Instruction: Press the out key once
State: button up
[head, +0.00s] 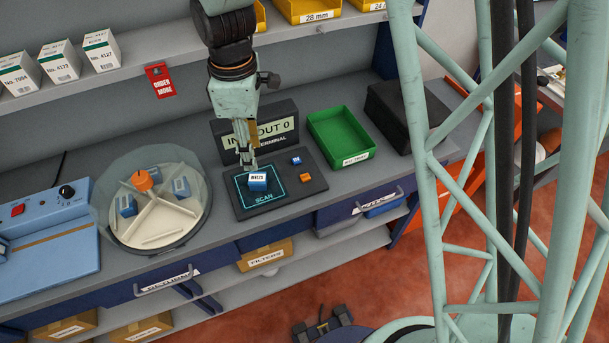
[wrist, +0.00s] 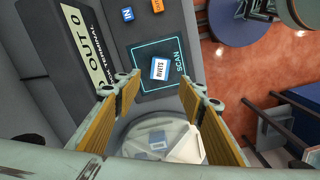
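The orange key (head: 306,177) sits on the right part of the dark terminal pad (head: 290,207), below and right of the blue key (head: 295,161). In the wrist view the orange key (wrist: 157,5) is cut by the top edge, and the blue key (wrist: 127,14) reads IN. My gripper (head: 248,163) is above the pad's left part, behind a blue and white box, apart from both keys. The wrist view shows my gripper (wrist: 163,84) with its fingers wide apart and nothing between them. The terminal display (head: 281,128) shows OUT 0; my gripper hides part of it.
The blue and white box (head: 258,182), labelled RIVETS in the wrist view, stands in the SCAN square. A round divided carousel (head: 150,236) with blue boxes is to the left. A green tray (head: 341,134) and a black box (head: 408,112) stand to the right. Shelves rise behind.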

jog(key=shift+c, duration=0.7)
grip_shut()
dwell(0.6)
